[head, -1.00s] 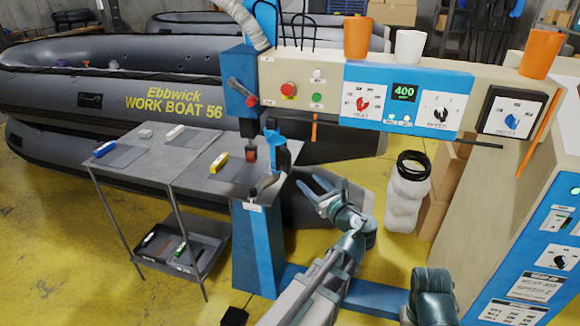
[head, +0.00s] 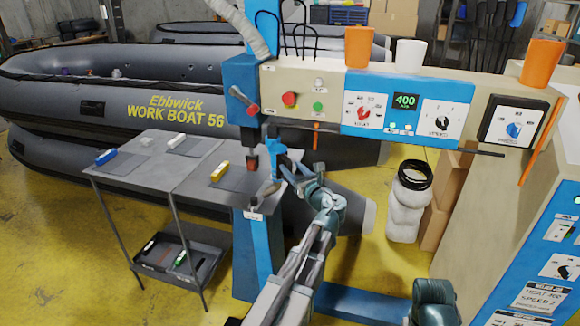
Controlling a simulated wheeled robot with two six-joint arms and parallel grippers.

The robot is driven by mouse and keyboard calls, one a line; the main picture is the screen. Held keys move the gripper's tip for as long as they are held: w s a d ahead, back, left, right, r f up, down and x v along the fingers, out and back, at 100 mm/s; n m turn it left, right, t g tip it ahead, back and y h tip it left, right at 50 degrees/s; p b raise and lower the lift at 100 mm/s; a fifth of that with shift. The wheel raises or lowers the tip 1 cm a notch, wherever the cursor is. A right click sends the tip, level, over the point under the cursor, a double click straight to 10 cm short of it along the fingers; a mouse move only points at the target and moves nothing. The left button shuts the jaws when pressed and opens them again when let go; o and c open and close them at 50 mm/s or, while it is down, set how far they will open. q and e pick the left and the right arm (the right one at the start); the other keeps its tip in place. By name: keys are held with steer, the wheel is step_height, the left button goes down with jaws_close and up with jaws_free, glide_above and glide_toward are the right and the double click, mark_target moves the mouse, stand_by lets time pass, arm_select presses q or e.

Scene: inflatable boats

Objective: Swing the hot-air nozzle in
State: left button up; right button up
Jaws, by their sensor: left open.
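The hot-air nozzle unit appears to be the blue swing piece (head: 276,152) with a dark lower part, below the machine's head and beside the red-and-black roller (head: 252,162). A thin, curved dark part with a pale tip hangs below it, near the blue post. My left gripper (head: 289,176) is open, with its fingers right at the blue piece's right side. I cannot tell whether they touch it. The fingers partly overlap the blue piece and the post top. My right gripper is out of view; only a teal part of my right arm shows at the bottom.
The control panel (head: 408,104) reads 400, with cups on top of its beam. A grey table (head: 150,175) with small tools stands left of the post. The grey boat (head: 60,95) lies behind.

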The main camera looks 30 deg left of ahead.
arm_select(q)
steer(key=shift+x, duration=1.1)
steer(key=shift+c, duration=0.3)
jaws_close()
stand_by(0.4)
